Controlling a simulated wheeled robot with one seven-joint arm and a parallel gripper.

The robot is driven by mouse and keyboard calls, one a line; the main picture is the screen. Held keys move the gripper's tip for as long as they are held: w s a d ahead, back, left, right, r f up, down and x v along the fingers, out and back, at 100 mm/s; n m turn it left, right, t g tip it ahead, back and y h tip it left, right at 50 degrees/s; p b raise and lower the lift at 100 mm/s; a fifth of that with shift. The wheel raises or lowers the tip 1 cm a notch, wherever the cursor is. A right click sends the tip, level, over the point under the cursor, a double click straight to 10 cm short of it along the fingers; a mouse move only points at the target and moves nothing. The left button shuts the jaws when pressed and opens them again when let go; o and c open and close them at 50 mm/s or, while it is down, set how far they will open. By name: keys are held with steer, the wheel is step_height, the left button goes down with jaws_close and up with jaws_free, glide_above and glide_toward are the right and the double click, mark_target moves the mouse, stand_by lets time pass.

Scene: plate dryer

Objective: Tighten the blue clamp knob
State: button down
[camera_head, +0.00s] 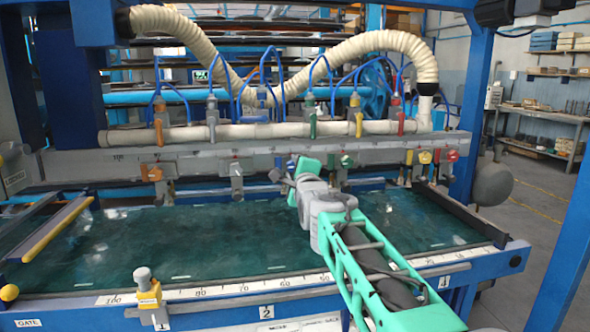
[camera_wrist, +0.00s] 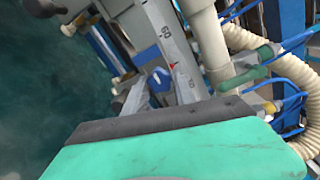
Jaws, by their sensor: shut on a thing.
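The blue clamp knob (camera_wrist: 160,77) shows in the wrist view as a small blue shape beside the grey scaled rail (camera_wrist: 172,45). My gripper (camera_wrist: 157,90) reaches up to it from below, with grey fingers around its near side, and is shut on it. The exact contact is partly hidden by the gripper body. In the head view my gripper (camera_head: 282,174) is at the middle of the long grey rail (camera_head: 215,155), above the green bed, and its fingers and wrist hide the blue knob.
Other clamps hang along the rail: an orange knob (camera_head: 155,173) and a pale knob (camera_head: 236,169) left of my gripper; a green knob (camera_head: 346,160), a yellow knob (camera_head: 425,157) and a red knob (camera_head: 453,155) right. Pale hoses (camera_head: 399,42) arch above. The dark green bed (camera_head: 150,240) is mostly clear.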

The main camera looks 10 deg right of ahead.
steer(key=c, duration=1)
jaws_free()
steer(key=shift+c, duration=0.2)
steer(key=s, duration=0.7)
steer(key=shift+s, duration=0.35)
